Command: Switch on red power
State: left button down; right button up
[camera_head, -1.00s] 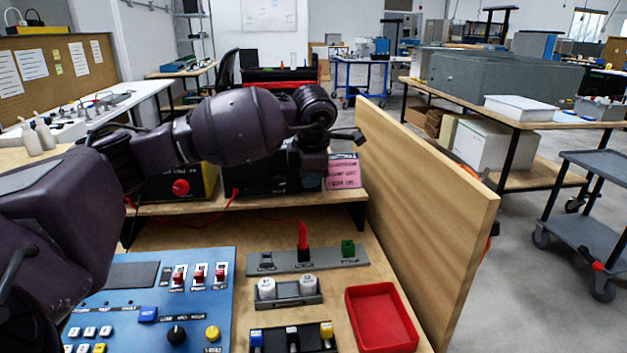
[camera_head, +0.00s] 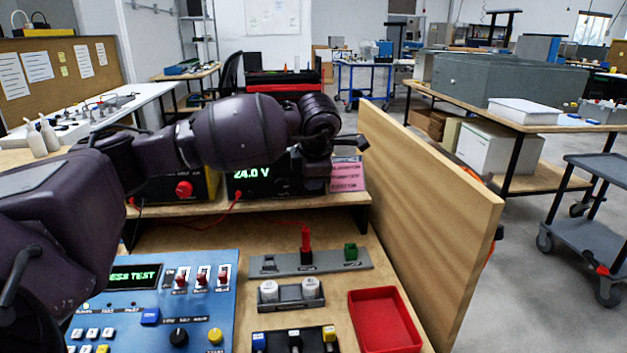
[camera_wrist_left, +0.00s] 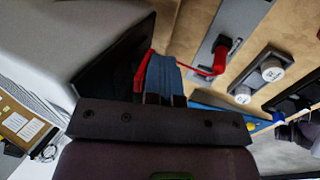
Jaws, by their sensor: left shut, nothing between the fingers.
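The black power supply (camera_head: 254,188) stands on the wooden shelf at the back, and its green display (camera_head: 252,173) reads 24.0 V. A red lead (camera_head: 234,201) runs from its front. My left gripper (camera_wrist_left: 160,78) is shut and empty. In the head view my left wrist reaches in front of the supply's right side and hides that part and the contact point. In the wrist view the shut fingers are close to a dark face; I cannot tell whether they touch it. My right gripper is in neither view.
A yellow and black box with a red knob (camera_head: 183,188) stands left of the supply. A pink label (camera_head: 347,175) is at its right. Below are a blue panel (camera_head: 215,315) with a lit display, a red plug (camera_head: 306,238), and a red tray (camera_head: 384,320). A wooden wall (camera_head: 430,210) bounds the right.

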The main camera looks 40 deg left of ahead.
pick_arm(q)
jog(key=shift+r, duration=1)
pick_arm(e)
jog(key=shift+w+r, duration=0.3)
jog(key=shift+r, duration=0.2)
pick_arm(q)
jog(key=shift+f, duration=0.15)
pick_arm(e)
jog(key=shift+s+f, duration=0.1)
